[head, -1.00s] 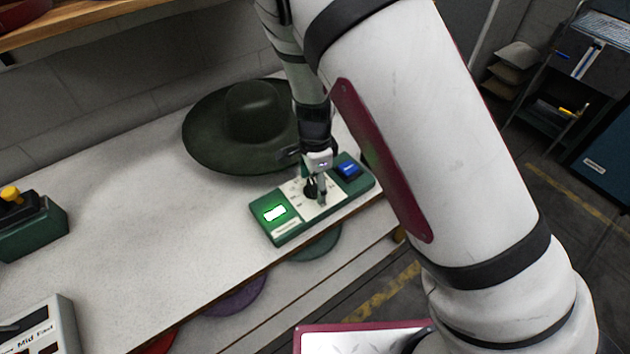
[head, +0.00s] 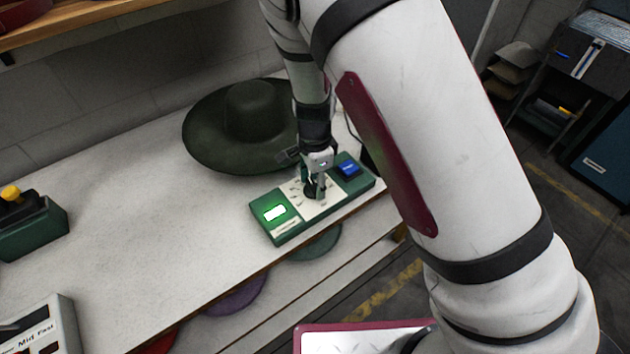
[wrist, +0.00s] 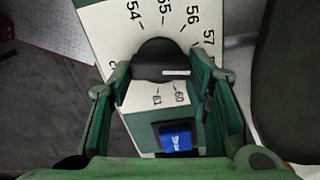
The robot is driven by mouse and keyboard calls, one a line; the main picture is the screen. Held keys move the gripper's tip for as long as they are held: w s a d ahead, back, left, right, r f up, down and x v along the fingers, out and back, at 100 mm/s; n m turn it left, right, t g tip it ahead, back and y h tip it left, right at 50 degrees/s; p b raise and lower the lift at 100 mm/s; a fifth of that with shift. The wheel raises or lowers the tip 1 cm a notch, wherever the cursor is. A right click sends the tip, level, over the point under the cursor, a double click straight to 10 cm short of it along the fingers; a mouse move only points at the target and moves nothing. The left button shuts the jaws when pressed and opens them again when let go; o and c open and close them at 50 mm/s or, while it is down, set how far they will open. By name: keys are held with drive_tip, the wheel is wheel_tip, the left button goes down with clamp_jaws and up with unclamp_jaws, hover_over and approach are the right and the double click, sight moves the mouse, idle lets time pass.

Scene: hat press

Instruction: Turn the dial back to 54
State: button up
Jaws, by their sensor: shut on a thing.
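The dial is a black knob (wrist: 160,54) on a white scale plate (wrist: 105,24) of a green box (head: 277,232). In the wrist view the numbers 54 to 57 show along the top and 60 and 61 below. A white mark on the knob lies toward the right, below 57; its exact reading cannot be told. My gripper (wrist: 161,76) is shut on the knob, one finger on each side. In the head view my gripper (head: 317,186) comes down on the box from above and partly hides the knob.
A blue button (head: 348,168) sits on the box's right end. A dark wide-brimmed hat (head: 245,120) lies just behind. A green box with a yellow knob (head: 12,193) and a grey control box (head: 45,330) stand left. The middle of the bench (head: 130,245) is clear.

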sight(311, 184)
drive_tip(key=n, duration=0.6)
drive_tip(key=shift+w+a, duration=0.1)
drive_tip(key=shift+w, duration=0.05)
drive_tip(key=n, duration=0.5)
drive_tip(key=shift+a+n, duration=0.15)
drive_tip(key=shift+n, duration=0.15)
drive_tip(key=n+b, duration=0.1)
drive_tip(key=n, duration=0.5)
drive_tip(key=shift+a, duration=0.15)
drive_tip(key=n+b, duration=0.1)
drive_tip(key=n, duration=0.4)
drive_tip(key=shift+a+n+b, duration=0.1)
drive_tip(key=shift+n+b, duration=0.2)
drive_tip(key=shift+b, duration=0.05)
drive_tip(key=o, duration=1.2)
drive_tip(key=shift+c, duration=0.2)
drive_tip(key=shift+r, duration=0.1)
wheel_tip(311, 184, up, 12)
